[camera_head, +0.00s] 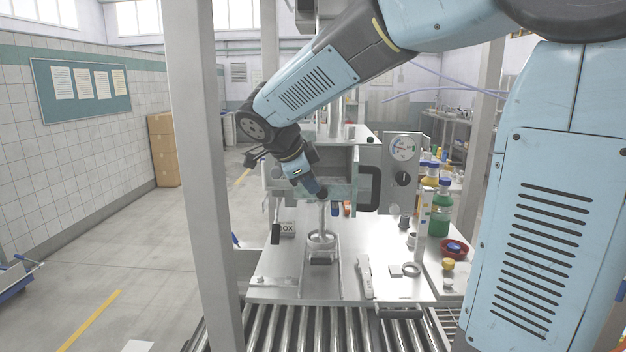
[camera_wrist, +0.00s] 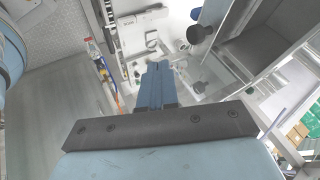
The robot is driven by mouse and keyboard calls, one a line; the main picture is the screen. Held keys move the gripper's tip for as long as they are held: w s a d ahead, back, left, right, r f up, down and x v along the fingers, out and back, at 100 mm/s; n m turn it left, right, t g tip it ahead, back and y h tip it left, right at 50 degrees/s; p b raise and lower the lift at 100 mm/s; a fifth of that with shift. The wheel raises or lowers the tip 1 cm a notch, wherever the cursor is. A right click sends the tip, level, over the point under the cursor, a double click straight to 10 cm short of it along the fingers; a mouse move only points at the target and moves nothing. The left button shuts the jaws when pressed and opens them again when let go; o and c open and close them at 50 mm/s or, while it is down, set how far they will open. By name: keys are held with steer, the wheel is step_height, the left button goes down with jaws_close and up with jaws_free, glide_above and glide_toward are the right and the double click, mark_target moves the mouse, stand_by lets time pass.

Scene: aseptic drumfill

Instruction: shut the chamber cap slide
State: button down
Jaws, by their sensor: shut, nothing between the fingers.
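The chamber (camera_head: 343,165) is a grey metal box with greenish clear panels behind the bench plate. I cannot clearly pick out its cap slide or tell how far it stands open. My gripper (camera_head: 322,193) points down in front of the chamber, above a round clear fitting (camera_head: 320,240) on the plate. In the wrist view my gripper (camera_wrist: 158,70) shows as blue fingers held together, with nothing between them. A black round knob (camera_wrist: 200,33) stands to the right of the fingertips, apart from them in the picture. The arm hides part of the chamber front.
A dial gauge (camera_head: 403,148) is on a panel right of the chamber. A green bottle (camera_head: 440,212) and a red bowl (camera_head: 454,249) stand at the right. A black-ended lever (camera_head: 276,234) hangs at the left. Rollers (camera_head: 330,325) run in front; a post (camera_head: 203,170) rises at left.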

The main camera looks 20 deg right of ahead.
mark_target(321, 198)
steer(key=w+d+f, duration=0.4)
steer(key=w+f, duration=0.1)
steer(key=w, duration=0.1)
steer(key=shift+d, duration=0.15)
steer(key=shift+w, duration=0.15)
